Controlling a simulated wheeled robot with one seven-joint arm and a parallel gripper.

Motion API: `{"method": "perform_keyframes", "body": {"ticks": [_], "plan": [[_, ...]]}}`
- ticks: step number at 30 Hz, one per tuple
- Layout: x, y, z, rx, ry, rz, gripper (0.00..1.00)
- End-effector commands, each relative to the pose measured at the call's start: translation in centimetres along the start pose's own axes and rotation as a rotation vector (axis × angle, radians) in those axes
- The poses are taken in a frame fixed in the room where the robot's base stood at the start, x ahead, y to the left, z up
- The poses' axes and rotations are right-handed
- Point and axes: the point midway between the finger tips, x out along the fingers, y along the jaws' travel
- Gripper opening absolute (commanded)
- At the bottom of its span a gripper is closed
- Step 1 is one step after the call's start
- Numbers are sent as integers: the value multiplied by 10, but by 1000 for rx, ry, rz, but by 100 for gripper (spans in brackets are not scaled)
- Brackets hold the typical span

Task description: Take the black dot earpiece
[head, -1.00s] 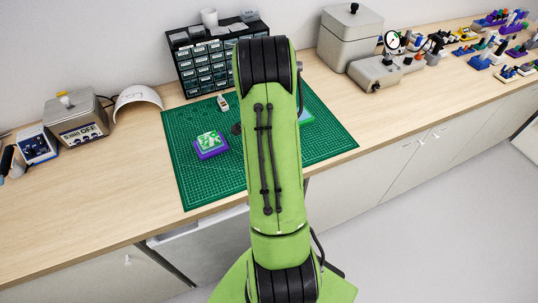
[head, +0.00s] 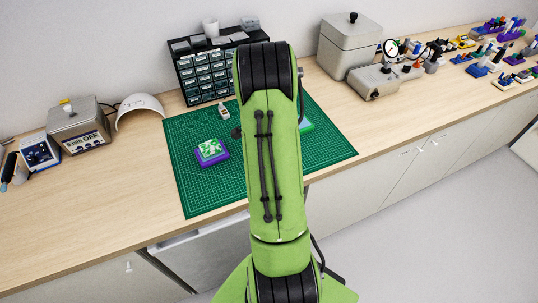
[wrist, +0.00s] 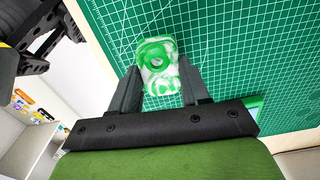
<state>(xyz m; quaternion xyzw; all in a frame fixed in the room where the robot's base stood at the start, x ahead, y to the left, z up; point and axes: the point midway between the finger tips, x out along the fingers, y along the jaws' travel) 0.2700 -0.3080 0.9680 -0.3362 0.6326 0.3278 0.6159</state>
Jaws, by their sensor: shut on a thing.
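In the wrist view my gripper (wrist: 160,88) is shut on a green-and-white marbled piece (wrist: 158,82). The piece has a raised green ring around a pale centre; I make out no black dot on it. It is over the green cutting mat (wrist: 230,50); its height above the mat is unclear. In the head view my arm hides the gripper and the held piece. Another green-and-white marbled piece (head: 211,149) sits on a purple block (head: 213,158) on the mat's left part. I cannot tell whether that one bears a dot.
A green block (head: 307,126) shows right of my arm. A small white-and-grey item (head: 223,109) lies near the drawer cabinet (head: 205,72). A timer box (head: 80,125) stands left, a grey lidded box (head: 349,45) right. The mat's front left is clear.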

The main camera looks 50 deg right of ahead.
Motion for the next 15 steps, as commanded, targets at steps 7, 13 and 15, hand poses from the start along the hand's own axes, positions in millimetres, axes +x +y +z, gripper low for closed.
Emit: {"method": "perform_keyframes", "body": {"ticks": [7, 13, 15], "plan": [[-9, 0, 0, 0, 0, -2, 12], [-12, 0, 0, 0, 0, -2, 12], [-16, 0, 0, 0, 1, -2, 12]]}}
